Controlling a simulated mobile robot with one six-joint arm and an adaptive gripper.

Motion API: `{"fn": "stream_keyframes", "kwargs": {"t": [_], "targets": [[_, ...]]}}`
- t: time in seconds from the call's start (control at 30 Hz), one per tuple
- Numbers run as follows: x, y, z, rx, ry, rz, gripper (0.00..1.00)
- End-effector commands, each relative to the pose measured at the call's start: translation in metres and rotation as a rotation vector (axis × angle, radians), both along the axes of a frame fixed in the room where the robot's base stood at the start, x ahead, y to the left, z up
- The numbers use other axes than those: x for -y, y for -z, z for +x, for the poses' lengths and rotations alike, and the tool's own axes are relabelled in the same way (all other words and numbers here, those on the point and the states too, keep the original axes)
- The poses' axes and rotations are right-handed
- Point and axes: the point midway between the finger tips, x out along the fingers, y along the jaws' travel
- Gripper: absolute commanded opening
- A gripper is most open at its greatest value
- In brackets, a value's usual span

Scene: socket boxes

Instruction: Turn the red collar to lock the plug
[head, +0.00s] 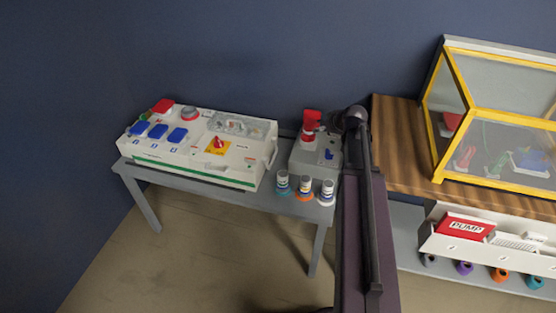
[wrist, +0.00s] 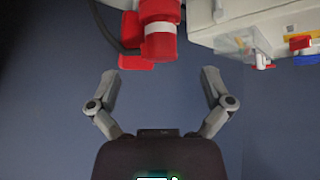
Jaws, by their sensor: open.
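The red plug with its collar (head: 309,138) stands on the grey socket box (head: 305,163) at the right end of the grey table. In the wrist view the red plug body (wrist: 160,32) with a white band shows at the top, and a dark cable runs beside it. My gripper (wrist: 160,80) is open and empty, its two fingers spread wide. The red part lies beyond the fingertips, roughly between them, and the fingers do not appear to touch it. In the head view my arm hides the gripper.
A white panel box (head: 200,145) with blue covers and a red-yellow switch (head: 217,144) fills the table's left. Several small banded cylinders (head: 304,188) stand at the front edge. A wooden bench (head: 395,150) with a yellow-framed case (head: 500,110) is at right.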

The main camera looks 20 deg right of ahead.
Motion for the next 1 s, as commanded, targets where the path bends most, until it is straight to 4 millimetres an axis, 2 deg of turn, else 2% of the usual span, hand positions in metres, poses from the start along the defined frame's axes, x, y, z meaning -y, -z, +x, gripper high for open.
{"fn": "stream_keyframes", "kwargs": {"t": [0.03, 0.17, 0.57, 1.0], "targets": [[0.000, -0.009, -0.006, 0.000, 0.001, 0.000, 1.00], [0.002, -0.020, -0.017, 0.000, 0.000, -0.001, 1.00], [-0.054, -0.010, -0.029, -0.128, -0.025, 0.041, 1.00], [-0.111, -0.004, -0.052, -0.284, -0.028, 0.062, 1.00]]}}
